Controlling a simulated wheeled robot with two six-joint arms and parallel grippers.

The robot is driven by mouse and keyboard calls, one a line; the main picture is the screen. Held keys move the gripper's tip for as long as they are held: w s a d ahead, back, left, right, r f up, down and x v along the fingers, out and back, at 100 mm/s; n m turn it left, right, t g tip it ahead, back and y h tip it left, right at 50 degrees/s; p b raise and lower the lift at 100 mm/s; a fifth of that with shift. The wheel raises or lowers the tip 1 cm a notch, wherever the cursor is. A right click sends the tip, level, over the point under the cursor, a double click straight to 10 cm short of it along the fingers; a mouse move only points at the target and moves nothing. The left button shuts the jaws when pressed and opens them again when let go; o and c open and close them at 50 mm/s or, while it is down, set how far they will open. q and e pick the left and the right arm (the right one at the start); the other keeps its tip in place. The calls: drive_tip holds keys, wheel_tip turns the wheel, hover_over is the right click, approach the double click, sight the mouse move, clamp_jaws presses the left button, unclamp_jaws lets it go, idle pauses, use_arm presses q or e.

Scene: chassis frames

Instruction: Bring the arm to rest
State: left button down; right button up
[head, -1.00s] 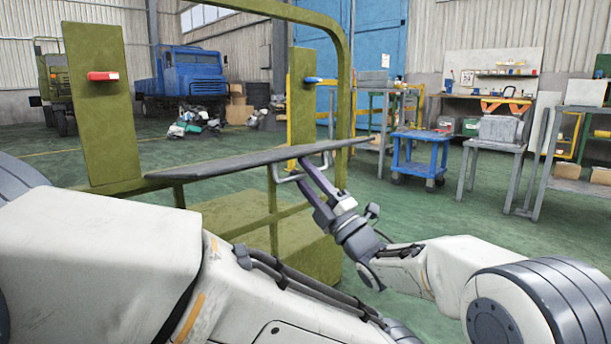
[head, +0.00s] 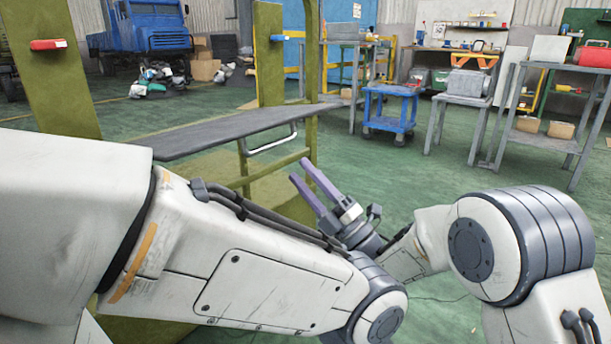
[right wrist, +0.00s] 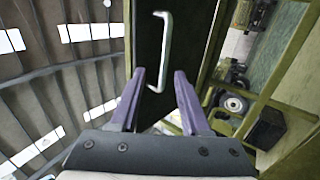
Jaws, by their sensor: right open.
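My right gripper (head: 300,171) is open and empty, with its two purple fingers apart, low in the middle of the head view.
A blue cart (head: 390,108) and grey tables stand behind at right. Green floor between is clear.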

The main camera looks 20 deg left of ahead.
idle(0.3)
drive_tip(key=w+d+r+m+t+h+p, duration=0.1)
drive_tip(key=d+m+t+h+p, duration=0.1)
drive_tip(key=d+m+h+p, duration=0.4)
drive_tip(key=d+r+m+t+h+p, duration=0.15)
drive_tip(key=m+h+p, duration=0.25)
drive_tip(key=m+h, duration=0.45)
drive_tip(key=s+d+f+m+g+h+p, duration=0.1)
drive_tip(key=s+d+m+g+h+p, duration=0.4)
drive_tip(key=s+d, duration=0.65)
drive_tip(key=s+d+f+m+g+h+p, duration=0.1)
drive_tip(key=s+d+m+g+h+p, duration=0.4)
drive_tip(key=s+d, duration=0.7)
drive_tip(key=s+a+r+p, duration=0.1)
drive_tip(key=s+r+p, duration=0.1)
drive_tip(key=r+p, duration=1.6)
drive_tip(key=s+r+m+y+p, duration=0.1)
drive_tip(key=s+r+p, duration=0.1)
drive_tip(key=r+p, duration=1.6)
drive_tip(key=shift+a+r+p, duration=0.35)
drive_tip(key=shift+a+r, duration=0.05)
drive_tip(key=shift+r, duration=0.35)
